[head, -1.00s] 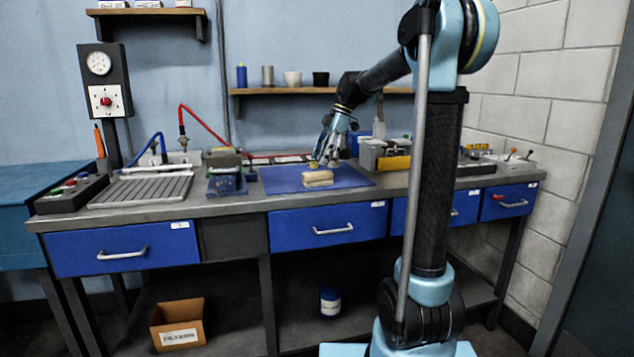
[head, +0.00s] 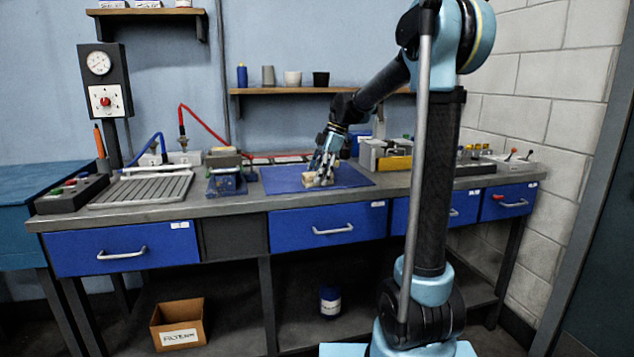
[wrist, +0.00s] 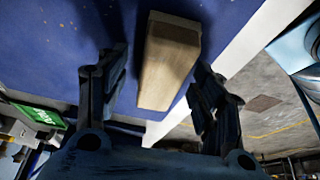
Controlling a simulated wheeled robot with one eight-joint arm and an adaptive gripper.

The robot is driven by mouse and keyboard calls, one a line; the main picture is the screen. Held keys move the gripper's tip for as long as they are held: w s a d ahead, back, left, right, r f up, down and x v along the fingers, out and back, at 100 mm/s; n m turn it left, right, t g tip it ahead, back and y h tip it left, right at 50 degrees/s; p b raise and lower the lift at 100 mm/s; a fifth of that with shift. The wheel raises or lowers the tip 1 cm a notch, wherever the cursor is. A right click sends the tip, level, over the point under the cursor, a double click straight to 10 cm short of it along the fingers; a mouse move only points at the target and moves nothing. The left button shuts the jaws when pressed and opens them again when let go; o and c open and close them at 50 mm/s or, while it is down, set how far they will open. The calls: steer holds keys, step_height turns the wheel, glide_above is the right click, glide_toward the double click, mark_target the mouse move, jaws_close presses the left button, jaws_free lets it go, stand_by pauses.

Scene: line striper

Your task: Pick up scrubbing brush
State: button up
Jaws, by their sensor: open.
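The scrubbing brush (wrist: 166,68) is a pale wooden block lying on the blue mat (head: 283,181) on the workbench. In the head view the brush (head: 312,183) is partly hidden by my gripper (head: 322,168), which is down at the mat over it. In the wrist view my gripper (wrist: 160,92) is open, with one finger on each side of the brush. Gaps show between the fingers and the block there. The underside of the brush is hidden.
A small blue vise-like device (head: 226,176) stands left of the mat, and a grey and yellow box (head: 386,156) stands to its right. A shelf (head: 300,90) with cups hangs above. The mat's left part is clear. Blue drawers (head: 328,225) line the bench front.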

steer(key=shift+f, duration=0.25)
steer(key=shift+s, duration=0.1)
steer(key=c, duration=1.3)
step_height(320, 180, up, 11)
steer(key=shift+f, duration=0.2)
